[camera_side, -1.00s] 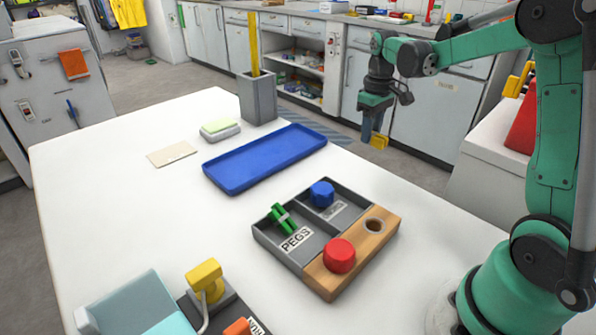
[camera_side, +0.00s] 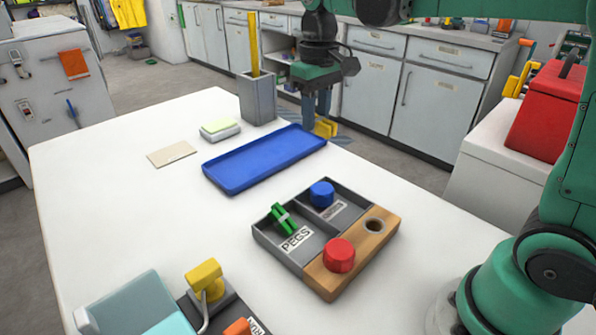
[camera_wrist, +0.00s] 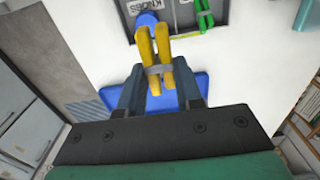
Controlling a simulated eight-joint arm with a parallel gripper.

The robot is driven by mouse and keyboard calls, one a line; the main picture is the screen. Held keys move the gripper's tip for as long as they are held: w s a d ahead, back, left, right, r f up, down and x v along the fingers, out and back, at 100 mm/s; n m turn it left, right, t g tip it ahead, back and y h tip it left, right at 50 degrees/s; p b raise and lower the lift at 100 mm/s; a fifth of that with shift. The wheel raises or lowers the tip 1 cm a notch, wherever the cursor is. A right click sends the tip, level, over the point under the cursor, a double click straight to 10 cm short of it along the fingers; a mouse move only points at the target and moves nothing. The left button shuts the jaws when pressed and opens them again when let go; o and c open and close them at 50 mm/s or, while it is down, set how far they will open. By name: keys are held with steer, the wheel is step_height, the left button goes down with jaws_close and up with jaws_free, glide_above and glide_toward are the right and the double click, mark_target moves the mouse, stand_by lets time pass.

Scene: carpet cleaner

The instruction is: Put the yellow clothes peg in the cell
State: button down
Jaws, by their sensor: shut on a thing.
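My gripper (camera_side: 316,115) is shut on the yellow clothes peg (camera_side: 326,128) and holds it in the air near the right end of the blue tray. In the wrist view, the peg (camera_wrist: 158,60) sits between my two fingers with its long legs pointing up the picture. The grey organizer (camera_side: 272,245) stands on the white table, right of centre. Its cell labelled PEGS (camera_side: 305,258) holds a green peg (camera_side: 284,219). Another labelled cell holds a blue knob (camera_side: 322,193). A red knob (camera_side: 340,256) sits on the organizer's wooden strip.
The blue tray (camera_side: 235,182) lies empty behind the organizer. A grey holder (camera_side: 257,100) with a tall yellow item stands at the back edge, beside a sponge on a dish (camera_side: 220,129). A yellow-headed device (camera_side: 205,280) is at the front. The table's left side is mostly clear.

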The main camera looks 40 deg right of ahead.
steer(key=s+a+f, duration=0.2)
steer(key=a+f, duration=0.1)
steer(key=a, duration=0.1)
glide_above(305, 247)
step_height(305, 247, down, 5)
steer(key=shift+f, duration=0.1)
steer(key=shift+f, duration=2.45)
steer(key=c, duration=0.5)
jaws_free()
steer(key=shift+r, duration=0.1)
